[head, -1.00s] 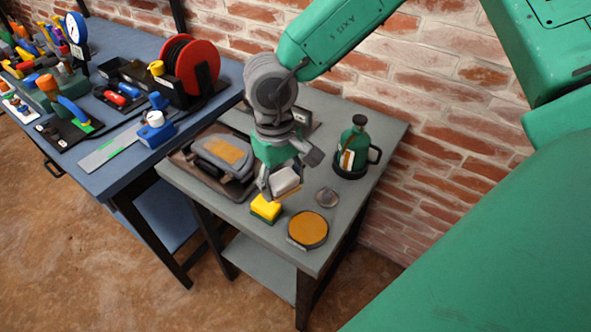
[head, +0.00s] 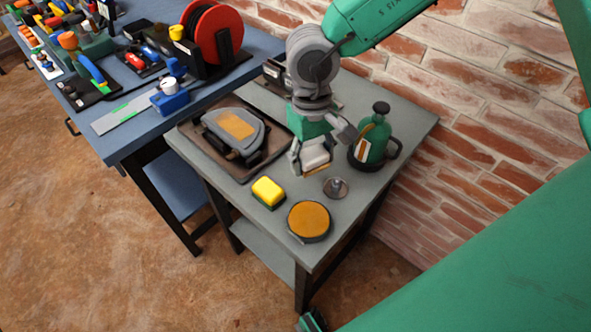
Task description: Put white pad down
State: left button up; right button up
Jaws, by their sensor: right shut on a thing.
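The white pad (head: 316,156) is between the fingers of my right gripper (head: 312,166), just over the grey table (head: 225,201). The gripper is shut on it and partly hides it. A thin tan edge shows under the pad. I cannot tell whether the pad touches the tabletop. My left gripper is not clearly in view; only a small dark green part shows at the bottom edge.
Close to the pad are a yellow sponge (head: 268,191), a round orange-topped pad (head: 309,220) and a small metal knob piece (head: 336,188). A green bottle (head: 374,138) stands right, a tray (head: 209,160) left. A blue workbench (head: 140,133) with tools is beyond.

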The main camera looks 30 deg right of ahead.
jog(key=shift+w+d+r+p, duration=0.1)
jog(key=shift+d+r+p, duration=0.15)
jog(key=shift+d+p, duration=0.15)
jog(key=shift+w+a+r+n+p, duration=0.3)
jog(key=shift+a+r+n+p, duration=0.1)
jog(key=shift+p, duration=0.35)
jog(key=w+f+n+p, duration=0.1)
jog(key=p, duration=0.1)
jog(key=w+a+f+n+p, duration=0.1)
jog(key=p, duration=0.1)
jog(key=w+a+f+p, duration=0.1)
jog(key=f+p, duration=0.1)
jog(key=p, duration=0.1)
jog(key=shift+n, duration=0.4)
pick_arm(q)
notch_tip(320, 180, up, 10)
jog(key=shift+d, duration=0.2)
pick_arm(e)
jog(key=shift+d+f, duration=0.15)
jog(key=shift+f, duration=1.6)
pick_arm(q)
jog(key=shift+f, duration=0.1)
pick_arm(e)
jog(key=shift+s, duration=0.1)
